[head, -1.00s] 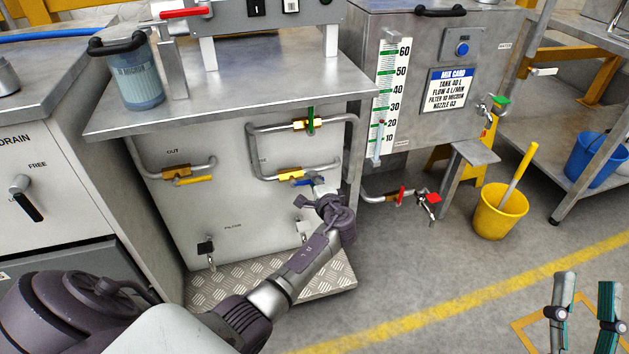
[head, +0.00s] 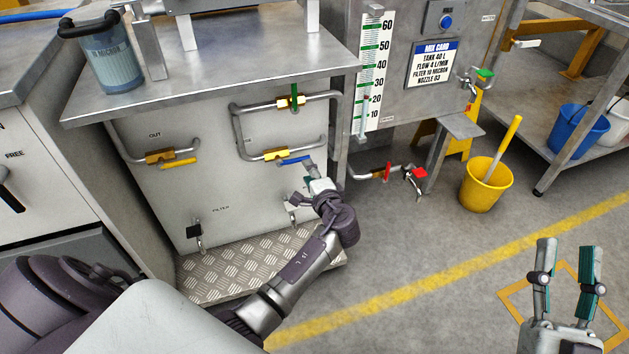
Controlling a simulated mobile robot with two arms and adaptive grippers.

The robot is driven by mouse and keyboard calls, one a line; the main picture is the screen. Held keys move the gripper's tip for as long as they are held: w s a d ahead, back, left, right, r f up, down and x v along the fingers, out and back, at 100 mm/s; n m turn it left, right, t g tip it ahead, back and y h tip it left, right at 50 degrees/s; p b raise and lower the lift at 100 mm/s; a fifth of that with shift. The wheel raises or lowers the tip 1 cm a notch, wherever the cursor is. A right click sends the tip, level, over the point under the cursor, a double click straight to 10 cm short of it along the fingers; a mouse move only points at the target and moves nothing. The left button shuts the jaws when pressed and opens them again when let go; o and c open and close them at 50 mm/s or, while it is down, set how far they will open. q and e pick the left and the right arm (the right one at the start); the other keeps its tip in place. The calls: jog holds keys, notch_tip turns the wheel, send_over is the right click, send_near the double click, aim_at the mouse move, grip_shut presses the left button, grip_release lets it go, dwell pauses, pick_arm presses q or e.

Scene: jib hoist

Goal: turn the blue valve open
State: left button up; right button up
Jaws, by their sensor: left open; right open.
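The blue valve handle (head: 295,160) sits on a brass valve body (head: 276,154) at the lower pipe of the loop on the light panel. The blue handle lies roughly in line with that pipe. My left gripper (head: 310,180) is just below and right of the blue handle. Its fingers are mostly hidden by my own wrist, and I cannot tell if they touch the handle. My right gripper (head: 564,262) is open and empty over the floor at lower right, far from the valve.
A green-handled valve (head: 296,97) is above the blue one, and a yellow-handled valve (head: 178,162) is to its left. The steel counter (head: 230,75) overhangs the panel. A tread-plate step (head: 235,268) lies below. A yellow bucket (head: 485,188) stands on open floor at right.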

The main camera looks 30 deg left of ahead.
pick_arm(q)
jog(key=shift+v, duration=2.15)
jog(key=shift+d, duration=0.15)
